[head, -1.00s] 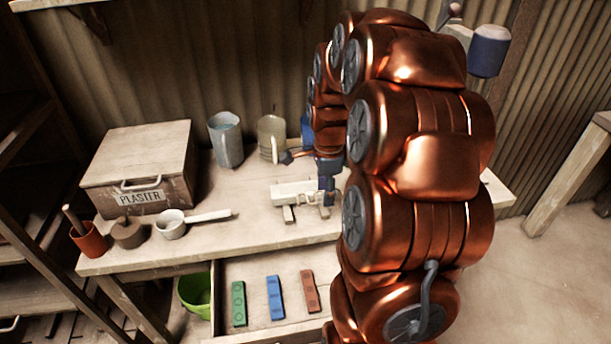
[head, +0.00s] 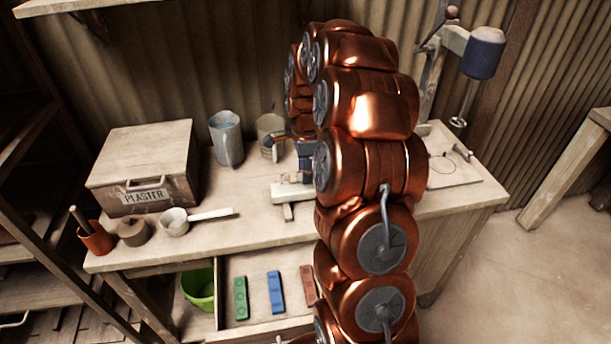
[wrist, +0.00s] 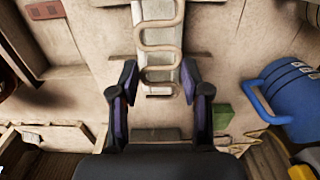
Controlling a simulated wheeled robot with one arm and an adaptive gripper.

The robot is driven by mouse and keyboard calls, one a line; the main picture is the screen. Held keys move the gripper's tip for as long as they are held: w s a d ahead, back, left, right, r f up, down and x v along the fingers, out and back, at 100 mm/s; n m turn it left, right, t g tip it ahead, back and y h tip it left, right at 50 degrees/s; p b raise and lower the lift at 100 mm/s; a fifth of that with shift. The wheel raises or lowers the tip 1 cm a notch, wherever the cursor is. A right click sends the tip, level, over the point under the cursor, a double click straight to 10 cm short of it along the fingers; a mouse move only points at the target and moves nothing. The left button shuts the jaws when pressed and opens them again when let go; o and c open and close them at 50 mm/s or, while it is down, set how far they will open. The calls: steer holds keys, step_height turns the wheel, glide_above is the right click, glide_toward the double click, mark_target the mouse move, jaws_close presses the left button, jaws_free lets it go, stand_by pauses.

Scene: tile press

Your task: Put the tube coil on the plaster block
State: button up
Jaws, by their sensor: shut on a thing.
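The tube coil (wrist: 160,48), a tan tube bent in a serpentine, reaches back between the two dark fingers of my gripper (wrist: 159,80) in the wrist view. My gripper is shut on its near end. Behind the coil is a pale, narrow block (wrist: 158,14), which looks like the plaster block. The coil overlaps it in this view; I cannot tell whether they touch. In the head view a pale block (head: 290,195) on small feet stands on the bench. My gripper is just above or beside it, mostly hidden by my copper arm. The coil is not clear there.
An open drawer (head: 255,322) holds coloured bars. A drill press stands right. A blue jug (wrist: 290,95) shows in the wrist view.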

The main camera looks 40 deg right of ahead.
step_height(320, 180, down, 3)
steer(key=shift+r+p, duration=0.1)
steer(key=shift+p, duration=0.6)
steer(key=shift+f, duration=0.2)
steer(key=o, duration=0.9)
steer(key=shift+o, duration=0.2)
steer(key=shift+r, duration=0.15)
step_height(320, 180, up, 11)
steer(key=b, duration=0.4)
steer(key=shift+r, duration=0.5)
